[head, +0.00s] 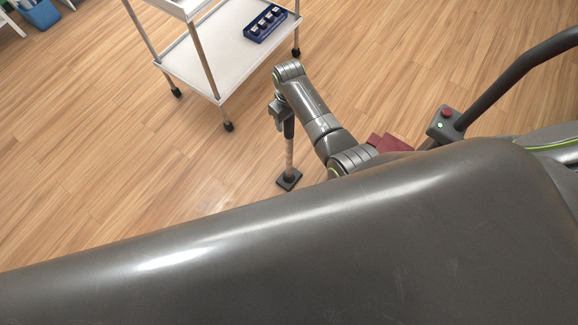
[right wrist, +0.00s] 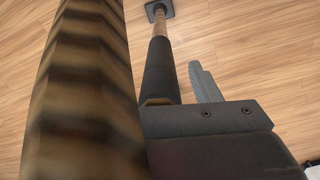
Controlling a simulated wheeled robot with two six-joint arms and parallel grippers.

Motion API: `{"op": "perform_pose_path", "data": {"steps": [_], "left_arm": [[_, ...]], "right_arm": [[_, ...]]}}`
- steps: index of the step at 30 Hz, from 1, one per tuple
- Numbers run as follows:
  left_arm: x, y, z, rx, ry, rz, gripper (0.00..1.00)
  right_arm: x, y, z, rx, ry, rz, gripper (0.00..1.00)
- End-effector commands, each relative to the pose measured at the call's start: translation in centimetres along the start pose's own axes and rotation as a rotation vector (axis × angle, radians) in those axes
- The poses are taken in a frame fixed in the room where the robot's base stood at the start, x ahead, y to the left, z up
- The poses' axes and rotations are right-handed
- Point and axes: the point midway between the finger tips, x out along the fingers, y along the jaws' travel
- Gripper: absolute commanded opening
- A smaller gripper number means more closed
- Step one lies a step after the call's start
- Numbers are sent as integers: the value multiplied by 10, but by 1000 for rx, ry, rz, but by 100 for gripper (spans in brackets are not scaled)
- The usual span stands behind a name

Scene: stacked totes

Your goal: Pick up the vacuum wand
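The vacuum wand (head: 289,155) stands roughly upright in the head view, a slim tan pole with a dark upper sleeve and a square black foot (head: 289,180). In the right wrist view the wand (right wrist: 158,68) runs away from the camera to its foot. My right gripper (head: 280,112) is at the wand's upper part. One grey finger shows just right of the sleeve in the wrist view, with a thin gap between them. The other finger is hidden, so its grip is unclear. My left gripper is out of view.
A brown ridged tube-like form (right wrist: 85,90) fills the left of the wrist view, close to the camera. A white wheeled cart (head: 215,60) stands beyond the wand, with a blue tray (head: 265,24) on its lower shelf. Wooden floor left of the wand is clear.

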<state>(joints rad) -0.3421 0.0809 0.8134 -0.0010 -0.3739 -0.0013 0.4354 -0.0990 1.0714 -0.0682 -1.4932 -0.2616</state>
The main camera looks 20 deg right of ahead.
Motion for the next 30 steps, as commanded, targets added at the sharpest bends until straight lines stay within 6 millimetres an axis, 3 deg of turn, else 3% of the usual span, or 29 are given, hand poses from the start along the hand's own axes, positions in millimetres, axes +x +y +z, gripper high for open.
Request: {"op": "perform_pose_path", "data": {"steps": [2, 13, 30], "left_arm": [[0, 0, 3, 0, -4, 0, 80], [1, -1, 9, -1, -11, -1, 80], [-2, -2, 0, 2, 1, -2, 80]], "right_arm": [[0, 0, 0, 0, 0, 0, 48], [0, 0, 0, 0, 0, 0, 0], [-8, 0, -1, 0, 4, 1, 0]]}}
